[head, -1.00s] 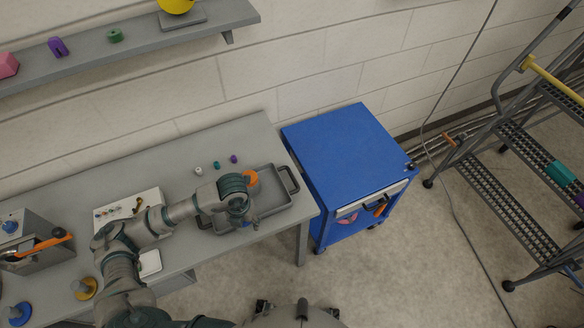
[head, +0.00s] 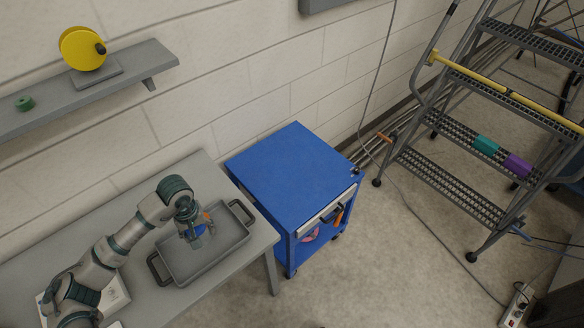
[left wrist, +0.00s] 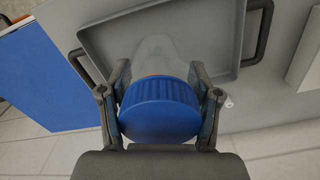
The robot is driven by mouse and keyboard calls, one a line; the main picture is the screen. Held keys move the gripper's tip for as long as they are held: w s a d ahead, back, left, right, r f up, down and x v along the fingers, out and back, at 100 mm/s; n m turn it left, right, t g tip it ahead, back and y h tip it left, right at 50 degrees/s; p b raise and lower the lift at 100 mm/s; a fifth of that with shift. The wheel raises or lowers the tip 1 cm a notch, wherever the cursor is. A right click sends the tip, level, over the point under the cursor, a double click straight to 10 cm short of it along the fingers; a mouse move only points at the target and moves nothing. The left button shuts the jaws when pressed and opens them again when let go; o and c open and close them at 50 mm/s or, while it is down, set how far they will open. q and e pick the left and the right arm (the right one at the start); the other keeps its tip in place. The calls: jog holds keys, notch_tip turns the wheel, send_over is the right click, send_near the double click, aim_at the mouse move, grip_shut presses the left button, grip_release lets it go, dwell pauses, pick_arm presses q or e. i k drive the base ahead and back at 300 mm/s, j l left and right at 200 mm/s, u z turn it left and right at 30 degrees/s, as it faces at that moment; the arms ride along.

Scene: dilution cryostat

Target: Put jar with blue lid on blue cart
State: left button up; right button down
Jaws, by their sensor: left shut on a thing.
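The jar with the blue lid shows in the left wrist view, its ribbed blue lid (left wrist: 158,108) close to the camera and its clear body (left wrist: 155,55) beyond. My left gripper (head: 197,233) is shut on it, with a finger on each side of the lid (left wrist: 158,95). In the head view gripper and jar are over the grey tray (head: 232,238); the gap below the jar is hard to judge. The blue cart (head: 288,168) stands right of the table, its top bare except for a small dark item at the right corner. My right gripper is not in view.
The tray sits on the grey table (head: 140,290), with raised handles at both ends. A narrow gap separates table and cart. A wall shelf (head: 120,85) holds a yellow spool (head: 82,48). Metal steps (head: 450,185) stand farther right. The cart's top is mostly free.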

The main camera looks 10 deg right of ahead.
aim_at(298, 185)
jog(key=i+l+z, duration=0.1)
jog(key=z, duration=1)
jog(key=i+z, duration=0.1)
jog(key=i, duration=0.5)
